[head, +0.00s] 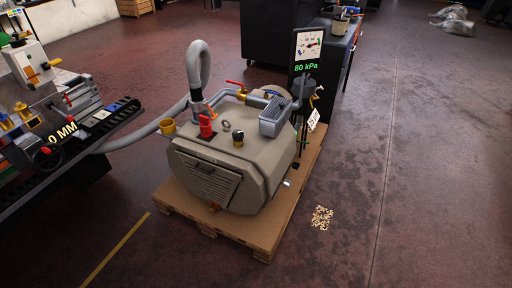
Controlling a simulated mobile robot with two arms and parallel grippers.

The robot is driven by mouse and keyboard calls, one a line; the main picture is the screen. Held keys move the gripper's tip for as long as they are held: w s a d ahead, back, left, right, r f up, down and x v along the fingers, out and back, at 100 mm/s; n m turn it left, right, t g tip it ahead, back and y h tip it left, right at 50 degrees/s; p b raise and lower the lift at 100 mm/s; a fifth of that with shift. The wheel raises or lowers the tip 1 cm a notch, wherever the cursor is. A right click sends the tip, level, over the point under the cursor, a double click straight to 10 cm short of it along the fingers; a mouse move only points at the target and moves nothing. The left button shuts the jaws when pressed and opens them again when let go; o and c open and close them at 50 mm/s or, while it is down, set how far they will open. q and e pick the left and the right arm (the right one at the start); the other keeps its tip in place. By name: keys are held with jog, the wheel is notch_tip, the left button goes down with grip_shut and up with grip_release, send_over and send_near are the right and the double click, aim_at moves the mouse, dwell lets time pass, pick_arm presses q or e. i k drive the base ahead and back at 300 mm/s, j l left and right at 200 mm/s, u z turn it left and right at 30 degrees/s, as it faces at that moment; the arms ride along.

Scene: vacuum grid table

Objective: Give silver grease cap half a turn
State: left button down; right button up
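The beige vacuum pump (248,185) stands on a wooden pallet. A small bright silver cylinder (287,183) sticks out low on the pump's right side; it looks like the silver grease cap, but it is too small to be sure. On top of the pump are a red fitting (206,131), a dark and gold fitting (238,139) and a small ring (226,125). Neither of my grippers is in view, and nothing touches the pump's silver part.
The pallet (262,239) borders the pump. A grey hose (198,66) rises from it. A gauge display (307,55) reading 80 kPa stands behind right. A machine with a rail (75,146) is at left.

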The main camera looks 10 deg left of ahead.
aim_at(287, 183)
jog(key=i+l+u, duration=0.1)
jog(key=l, duration=0.25)
jog(key=i+l+u, duration=0.1)
jog(key=i+l, duration=0.2)
jog(key=i+l+u, duration=0.1)
jog(key=l, duration=0.35)
jog(key=i+l, duration=0.3)
jog(key=i+l+u, duration=0.15)
jog(key=l, duration=0.3)
